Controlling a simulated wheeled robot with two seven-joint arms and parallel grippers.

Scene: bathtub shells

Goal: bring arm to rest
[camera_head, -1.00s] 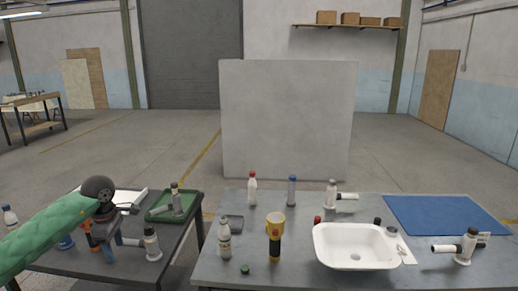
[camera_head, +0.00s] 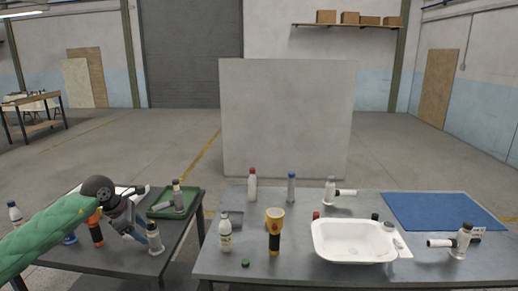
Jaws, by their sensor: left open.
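My left arm, in a green sleeve, reaches in from the left over the left table (camera_head: 183,232). My left gripper (camera_head: 137,232) hangs past the black wrist joint, above the table and close beside a white-and-grey bottle (camera_head: 154,238). Its jaws are open, and I see nothing held between them. I cannot tell whether a finger touches the bottle. An orange-and-dark item (camera_head: 95,229) stands just left of the gripper, partly covered by the arm. My right arm and gripper do not show.
A green tray (camera_head: 160,210) lies at the left table's back right. The right table (camera_head: 215,268) carries a white basin (camera_head: 353,242), several bottles, a yellow-and-black torch (camera_head: 274,243) and a blue mat (camera_head: 440,211). A gap separates the tables. A grey panel (camera_head: 286,118) stands behind.

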